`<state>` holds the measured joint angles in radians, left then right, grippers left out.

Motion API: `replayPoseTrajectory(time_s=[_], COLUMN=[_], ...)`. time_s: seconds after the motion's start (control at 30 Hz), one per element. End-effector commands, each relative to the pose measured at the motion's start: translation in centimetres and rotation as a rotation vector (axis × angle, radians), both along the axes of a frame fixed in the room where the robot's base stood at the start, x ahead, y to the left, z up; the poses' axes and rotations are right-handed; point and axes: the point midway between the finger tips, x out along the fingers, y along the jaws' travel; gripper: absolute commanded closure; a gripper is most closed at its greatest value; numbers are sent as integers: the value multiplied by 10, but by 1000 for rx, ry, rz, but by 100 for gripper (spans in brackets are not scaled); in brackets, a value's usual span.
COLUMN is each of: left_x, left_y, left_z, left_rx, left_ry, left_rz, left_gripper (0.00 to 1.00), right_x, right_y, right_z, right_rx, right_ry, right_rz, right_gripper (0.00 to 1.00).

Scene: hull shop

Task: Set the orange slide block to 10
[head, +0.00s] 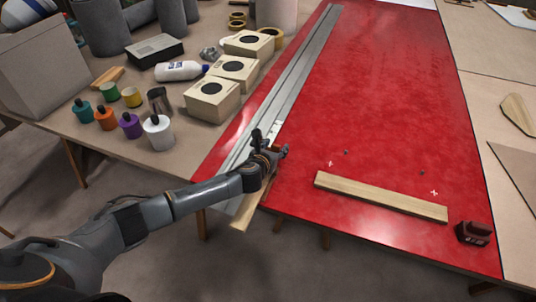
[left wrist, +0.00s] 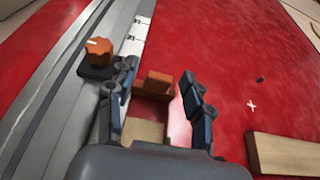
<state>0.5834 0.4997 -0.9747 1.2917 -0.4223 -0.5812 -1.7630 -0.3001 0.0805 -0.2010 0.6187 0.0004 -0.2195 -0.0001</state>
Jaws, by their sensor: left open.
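My left gripper (head: 271,143) is over the near end of a long metal rail (head: 300,62) on the red table. In the left wrist view, my left gripper (left wrist: 158,72) is open, with its fingers on either side of an orange-brown block (left wrist: 155,83). I cannot tell whether they touch it. Left of the fingers, an orange knob (left wrist: 98,48) sits on a dark base on the rail. A white scale strip (left wrist: 136,40) with small marks lies beside it; its numbers are too small to read surely. In the head view my gripper hides the block. My right gripper is out of view.
A light wooden strip (head: 247,212) sticks out past the table's near edge below my gripper. A wooden bar (head: 380,197) and a dark red block (head: 474,233) lie to the right. The red top (head: 390,100) is mostly clear.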

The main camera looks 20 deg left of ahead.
Motion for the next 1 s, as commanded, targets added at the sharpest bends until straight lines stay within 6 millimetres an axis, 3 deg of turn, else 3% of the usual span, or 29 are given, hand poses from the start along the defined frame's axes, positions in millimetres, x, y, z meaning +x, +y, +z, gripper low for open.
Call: replayPoseTrajectory(time_s=[0.5, 0.7, 1.0], left_x=[-81, -96, -98], left_y=[3, 3, 3], left_z=[32, 39, 40], left_rx=[1, 2, 1], left_ry=[3, 2, 1], left_rz=[-3, -1, 0], left_gripper=[49, 49, 49], right_x=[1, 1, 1], right_y=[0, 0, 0], right_z=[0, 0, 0], right_rx=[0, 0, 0], right_ry=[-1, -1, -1], right_rz=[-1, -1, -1], right_gripper=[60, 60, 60])
